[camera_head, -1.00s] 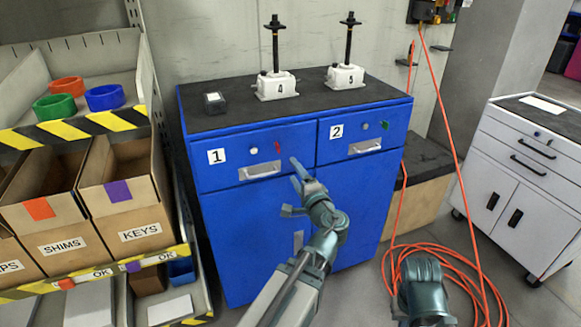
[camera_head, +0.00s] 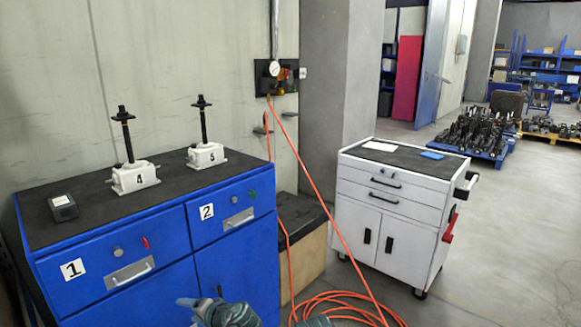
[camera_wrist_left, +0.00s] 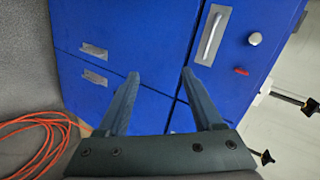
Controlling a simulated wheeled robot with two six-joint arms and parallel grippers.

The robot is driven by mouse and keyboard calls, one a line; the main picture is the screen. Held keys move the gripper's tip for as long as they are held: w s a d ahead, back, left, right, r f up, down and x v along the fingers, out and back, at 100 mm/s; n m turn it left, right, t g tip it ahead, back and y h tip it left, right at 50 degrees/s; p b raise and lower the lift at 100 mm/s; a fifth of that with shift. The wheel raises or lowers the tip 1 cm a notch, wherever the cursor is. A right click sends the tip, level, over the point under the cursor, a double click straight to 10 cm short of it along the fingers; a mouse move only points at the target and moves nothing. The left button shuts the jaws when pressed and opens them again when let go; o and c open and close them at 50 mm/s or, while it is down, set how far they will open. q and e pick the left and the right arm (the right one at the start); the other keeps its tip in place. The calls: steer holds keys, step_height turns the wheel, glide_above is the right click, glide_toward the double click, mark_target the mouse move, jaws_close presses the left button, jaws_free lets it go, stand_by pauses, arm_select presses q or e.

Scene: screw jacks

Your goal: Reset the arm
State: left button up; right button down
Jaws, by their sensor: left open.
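My left gripper (camera_head: 190,301) shows at the bottom of the head view, in front of the blue cabinet (camera_head: 150,300), with the arm cropped by the lower edge. In the left wrist view its two fingers (camera_wrist_left: 160,95) are spread apart with nothing between them, facing the cabinet doors and a drawer with a silver handle (camera_wrist_left: 211,36). The fingers look clear of the handle. My right gripper is out of view; only a small piece of what looks like my right arm shows at the bottom edge.
Screw jacks labelled 4 (camera_head: 136,178) and 5 (camera_head: 206,155) and a small dark box (camera_head: 63,207) stand on the cabinet's black top. An orange hose (camera_head: 340,300) coils on the floor.

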arm_select(q)
steer(key=s+d+f+g+h, duration=0.45)
steer(key=s+d+f, duration=0.2)
steer(key=d, duration=0.45)
steer(key=s+d+f+g+h, duration=0.3)
steer(key=s+d+f+h, duration=0.2)
steer(key=s+d, duration=0.4)
step_height(320, 180, up, 16)
steer(key=w+p, duration=0.1)
steer(key=p, duration=1.4)
steer(key=shift+w+d+f+p, duration=0.2)
steer(key=shift+w+d+p, duration=0.1)
steer(key=shift+d, duration=0.15)
steer(key=shift+y, duration=0.25)
steer(key=shift+a, duration=0.1)
